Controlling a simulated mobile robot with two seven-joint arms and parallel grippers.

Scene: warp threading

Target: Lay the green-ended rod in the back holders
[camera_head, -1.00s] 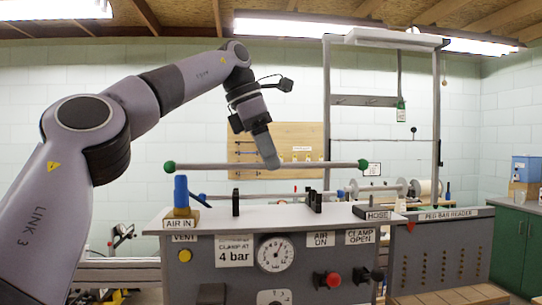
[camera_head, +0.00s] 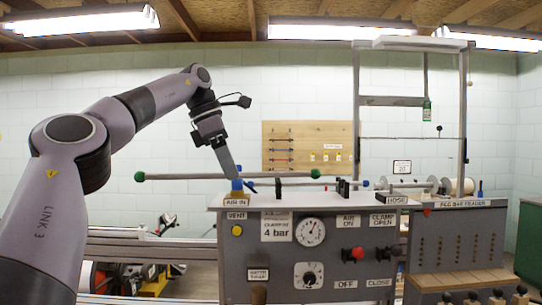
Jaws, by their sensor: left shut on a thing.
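The green-ended rod (camera_head: 190,177) is a long grey rod with a green ball at each end. It hangs nearly level in the air, across the left part of the bench top and out past its left edge. My left gripper (camera_head: 236,179) is shut on it near its middle. Small black upright holders stand on the bench top, one (camera_head: 278,188) left of centre and a close group (camera_head: 343,187) further right. I cannot tell which are the back ones. My right gripper is not in view.
A blue-ended rod (camera_head: 310,184) lies low behind the holders. A grey upright frame (camera_head: 357,120) and spools (camera_head: 463,186) stand right. The bench (camera_head: 290,200) has a control panel in front.

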